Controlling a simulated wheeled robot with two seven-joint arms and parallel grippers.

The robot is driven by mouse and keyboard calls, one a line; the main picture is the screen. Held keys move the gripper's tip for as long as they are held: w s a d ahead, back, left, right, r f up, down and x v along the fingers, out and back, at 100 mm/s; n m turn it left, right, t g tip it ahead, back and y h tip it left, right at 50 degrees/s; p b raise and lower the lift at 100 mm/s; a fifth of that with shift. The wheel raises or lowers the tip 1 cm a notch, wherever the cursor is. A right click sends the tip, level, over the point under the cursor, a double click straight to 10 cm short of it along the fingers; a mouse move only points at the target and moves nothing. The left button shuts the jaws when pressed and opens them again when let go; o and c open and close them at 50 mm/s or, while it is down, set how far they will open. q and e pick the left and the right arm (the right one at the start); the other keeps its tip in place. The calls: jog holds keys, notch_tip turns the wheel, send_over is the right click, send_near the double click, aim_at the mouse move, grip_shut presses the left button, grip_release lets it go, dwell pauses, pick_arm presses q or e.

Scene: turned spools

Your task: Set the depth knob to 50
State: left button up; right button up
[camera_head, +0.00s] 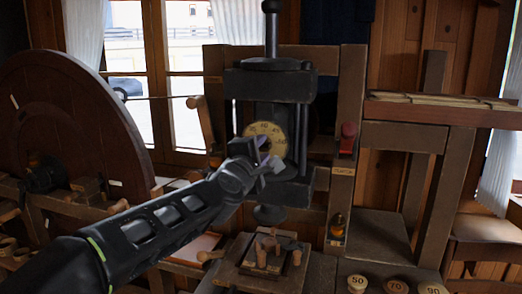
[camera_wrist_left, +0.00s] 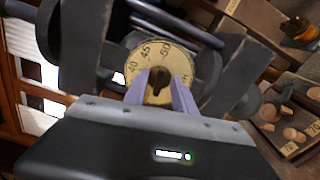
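The depth knob has a round cream dial (camera_head: 279,133) with black numbers and ticks, on the front of a dark press. In the left wrist view, the dial (camera_wrist_left: 147,57) shows a 45 and a 50 near its upper edge. A dark grip (camera_wrist_left: 159,77) stands at the dial's middle. My left gripper (camera_head: 266,157) reaches up to the dial from the lower left. My right gripper is not in view.
A large wooden wheel (camera_head: 75,125) stands at the left. Below the press is a small board (camera_head: 240,275) with wooden pegs. Numbered round pieces (camera_head: 396,286) lie at the lower right. A red-topped handle (camera_head: 347,138) is on the frame's right post.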

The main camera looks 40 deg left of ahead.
pick_arm(q)
jog(key=v, duration=0.7)
jog(key=shift+s+d, duration=0.15)
jog(key=shift+s, duration=0.25)
dwell(0.3)
